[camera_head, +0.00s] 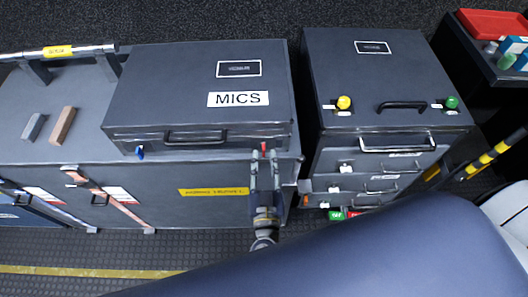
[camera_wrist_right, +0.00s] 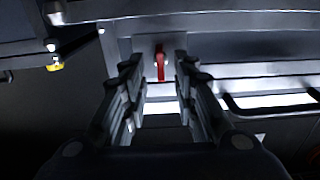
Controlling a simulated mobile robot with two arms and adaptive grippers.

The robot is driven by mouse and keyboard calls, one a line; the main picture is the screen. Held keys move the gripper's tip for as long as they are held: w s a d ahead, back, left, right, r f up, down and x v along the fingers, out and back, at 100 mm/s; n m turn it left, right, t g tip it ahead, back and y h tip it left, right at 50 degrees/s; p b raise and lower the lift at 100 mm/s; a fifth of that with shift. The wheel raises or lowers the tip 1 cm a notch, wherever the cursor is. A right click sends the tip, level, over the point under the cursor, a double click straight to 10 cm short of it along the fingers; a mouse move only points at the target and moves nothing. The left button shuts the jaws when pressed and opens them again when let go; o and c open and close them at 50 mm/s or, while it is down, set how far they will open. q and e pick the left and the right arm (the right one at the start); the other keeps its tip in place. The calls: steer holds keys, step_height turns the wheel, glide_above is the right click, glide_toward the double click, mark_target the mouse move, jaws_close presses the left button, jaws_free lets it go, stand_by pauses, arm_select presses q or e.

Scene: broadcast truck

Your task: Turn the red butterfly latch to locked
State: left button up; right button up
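The red butterfly latch (camera_head: 263,148) is on the front right of the dark MICS case (camera_head: 200,90), at the seam under its lid. In the right wrist view the red latch (camera_wrist_right: 160,63) stands upright between and beyond my right fingertips. My right gripper (camera_head: 264,163) is open, with its fingers pointing at the latch from the front. In the right wrist view the fingers of the right gripper (camera_wrist_right: 160,75) stand apart with nothing clearly held; whether they touch the latch I cannot tell. A blue latch (camera_head: 140,152) is on the case's front left. My left gripper is not in view.
The case rests on a long grey bench (camera_head: 75,115) with two small blocks on top. A drawer cabinet (camera_head: 385,80) with yellow and green knobs stands close to the right. A black case handle (camera_head: 195,137) lies left of the red latch. A yellow-black rail (camera_head: 490,155) is at far right.

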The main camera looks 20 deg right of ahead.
mark_target(264, 149)
steer(key=shift+x, duration=1.1)
steer(key=shift+w, duration=0.2)
jaws_close()
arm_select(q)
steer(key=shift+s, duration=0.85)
